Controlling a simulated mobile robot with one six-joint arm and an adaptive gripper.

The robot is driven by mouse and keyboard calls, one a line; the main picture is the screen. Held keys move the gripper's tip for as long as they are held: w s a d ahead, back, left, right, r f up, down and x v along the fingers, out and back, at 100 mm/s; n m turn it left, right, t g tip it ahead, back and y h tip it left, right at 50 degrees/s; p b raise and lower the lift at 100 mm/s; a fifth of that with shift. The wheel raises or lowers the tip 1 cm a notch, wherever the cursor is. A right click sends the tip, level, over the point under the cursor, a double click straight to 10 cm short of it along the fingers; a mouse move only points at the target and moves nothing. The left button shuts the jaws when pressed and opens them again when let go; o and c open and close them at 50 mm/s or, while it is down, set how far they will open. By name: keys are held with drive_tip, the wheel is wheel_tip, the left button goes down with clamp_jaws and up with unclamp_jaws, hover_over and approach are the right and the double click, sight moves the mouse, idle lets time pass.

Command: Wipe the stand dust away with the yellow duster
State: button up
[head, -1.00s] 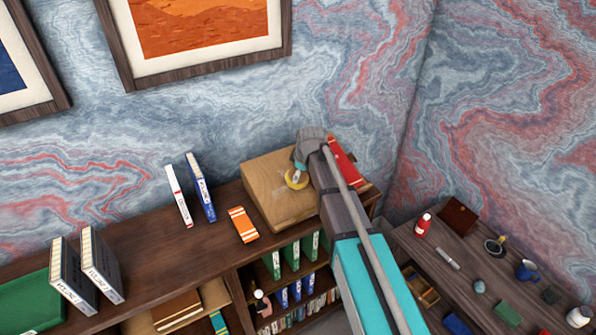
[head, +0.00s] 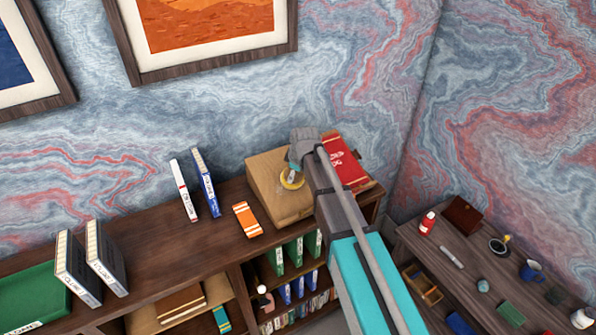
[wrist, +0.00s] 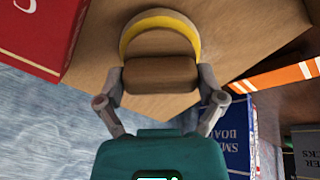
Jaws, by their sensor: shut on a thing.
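The wooden stand (head: 266,172) is a light brown box on top of the bookcase. The yellow duster (head: 291,180) is on or just over its top; contact is hard to tell. Faint pale dust marks (head: 275,189) seem to lie left of the duster. My gripper (wrist: 160,78) is shut on the duster's brown handle (wrist: 160,74) in the wrist view, with a finger at each end. The duster's yellow rim (wrist: 158,18) faces away from my wrist. My arm hides part of the stand's right side.
A red book (head: 345,160) lies beside the stand on the right. An orange striped book (head: 246,219) lies left of it, with upright white (head: 185,190) and blue (head: 206,183) books further left. A lower desk (head: 470,265) with small items is at right.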

sight(283, 180)
drive_tip(key=shift+s+a, duration=0.1)
drive_tip(key=shift+a, duration=0.05)
drive_tip(key=shift+s+a, duration=0.5)
drive_tip(key=shift+a, duration=0.3)
drive_tip(key=shift+s+a, duration=0.5)
drive_tip(key=shift+a, duration=0.25)
drive_tip(key=shift+s+a, duration=0.55)
drive_tip(key=shift+a, duration=0.25)
drive_tip(key=shift+s+a, duration=0.55)
drive_tip(key=shift+a, duration=0.2)
drive_tip(key=shift+w+d, duration=0.15)
drive_tip(key=shift+w+d, duration=0.5)
drive_tip(key=shift+d, duration=0.25)
drive_tip(key=shift+w+d, duration=0.5)
drive_tip(key=shift+d, duration=0.2)
drive_tip(key=shift+w+d, duration=0.5)
drive_tip(key=shift+d, duration=0.3)
drive_tip(key=shift+w+d, duration=0.5)
drive_tip(key=shift+d, duration=0.3)
